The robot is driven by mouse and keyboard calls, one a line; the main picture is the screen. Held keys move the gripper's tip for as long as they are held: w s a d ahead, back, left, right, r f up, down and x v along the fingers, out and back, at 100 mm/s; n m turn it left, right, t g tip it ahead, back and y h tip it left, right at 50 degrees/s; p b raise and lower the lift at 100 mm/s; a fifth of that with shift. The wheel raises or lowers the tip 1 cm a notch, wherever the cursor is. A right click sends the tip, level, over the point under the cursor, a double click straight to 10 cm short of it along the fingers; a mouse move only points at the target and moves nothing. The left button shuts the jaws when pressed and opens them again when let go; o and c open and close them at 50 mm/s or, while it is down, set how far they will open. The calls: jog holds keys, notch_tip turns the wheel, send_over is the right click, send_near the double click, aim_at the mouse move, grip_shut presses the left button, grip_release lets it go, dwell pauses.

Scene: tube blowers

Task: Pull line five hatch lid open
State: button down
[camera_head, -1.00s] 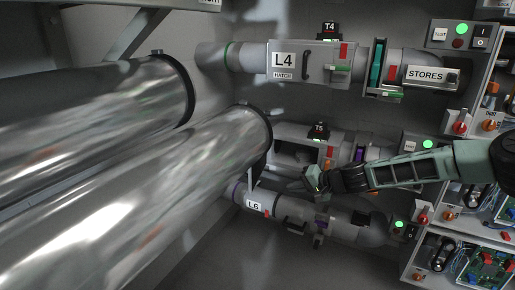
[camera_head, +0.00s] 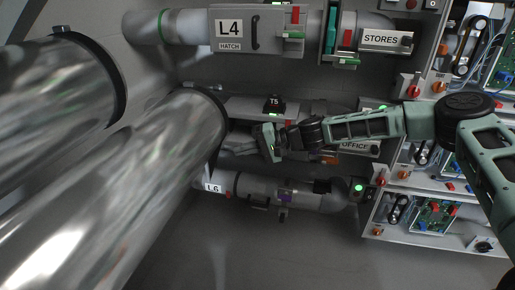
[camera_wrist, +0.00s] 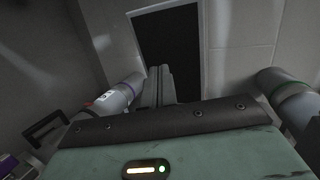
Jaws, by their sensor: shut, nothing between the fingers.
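The L5 label and lid handle are not seen. My gripper (camera_head: 262,142) is in front of this unit, at its hatch part; contact cannot be told. In the wrist view my closed fingers (camera_wrist: 158,88) hold nothing.
Two large shiny pipes, the lower one (camera_head: 165,150) nearest, fill the left. Control boxes with switches and circuit boards (camera_head: 432,215) stand at the right.

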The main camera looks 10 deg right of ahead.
jog(key=x, duration=0.2)
jog(key=r+x, duration=0.1)
jog(key=x, duration=0.2)
jog(key=shift+w+a+b, duration=0.1)
jog(key=shift+a+b, duration=0.3)
jog(key=shift+a, duration=0.05)
jog(key=shift+w+a+b, duration=0.2)
jog(key=shift+w+a, duration=0.05)
jog(key=shift+a, duration=1)
jog(key=shift+w+a+b, duration=0.2)
jog(key=shift+w+a, duration=0.1)
jog(key=shift+a, duration=1)
jog(key=shift+w+a+b, duration=0.2)
jog(key=shift+w+a, duration=0.05)
jog(key=shift+a, duration=1)
